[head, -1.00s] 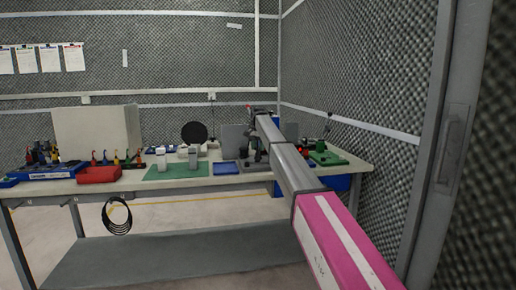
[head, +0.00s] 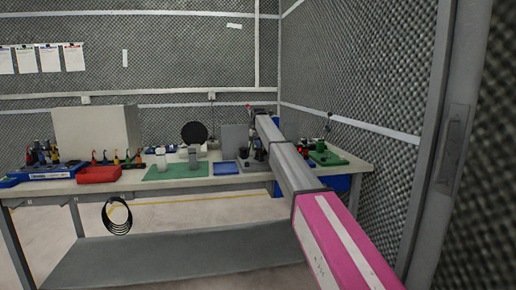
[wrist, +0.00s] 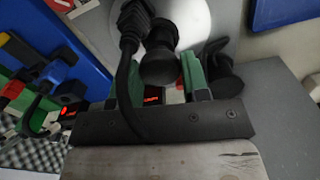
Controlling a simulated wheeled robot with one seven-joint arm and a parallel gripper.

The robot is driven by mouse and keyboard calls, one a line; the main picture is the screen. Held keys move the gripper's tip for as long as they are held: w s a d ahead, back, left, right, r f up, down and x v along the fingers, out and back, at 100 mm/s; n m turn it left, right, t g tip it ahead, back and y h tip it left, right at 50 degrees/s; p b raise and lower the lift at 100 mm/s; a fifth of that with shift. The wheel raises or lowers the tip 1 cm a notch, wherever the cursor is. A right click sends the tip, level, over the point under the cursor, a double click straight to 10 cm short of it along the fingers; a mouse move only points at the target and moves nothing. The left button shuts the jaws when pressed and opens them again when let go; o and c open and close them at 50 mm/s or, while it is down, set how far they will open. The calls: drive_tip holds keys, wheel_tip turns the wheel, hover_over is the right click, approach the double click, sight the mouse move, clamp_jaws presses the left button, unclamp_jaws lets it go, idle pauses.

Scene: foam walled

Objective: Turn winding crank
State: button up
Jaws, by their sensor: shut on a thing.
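In the wrist view my gripper (wrist: 163,78) has two green finger pads, one on each side of a black round knob (wrist: 158,66). It is shut on this knob, which I take to be the crank's handle. The knob stands out in front of a round grey plate (wrist: 205,20). The rest of the crank is partly hidden by the knob and a black cable. In the head view my gripper is at the right part of the workbench (head: 130,184). The arm hides the crank there.
A second black handle (wrist: 222,70) stands close to the right finger. A blue panel (wrist: 62,45) lies left in the wrist view. A green device (head: 325,156) sits right of my arm. A red bin (head: 98,174) and green mat (head: 176,171) lie left.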

drive_tip(key=shift+n, duration=17.5)
drive_tip(key=shift+n, duration=0.6)
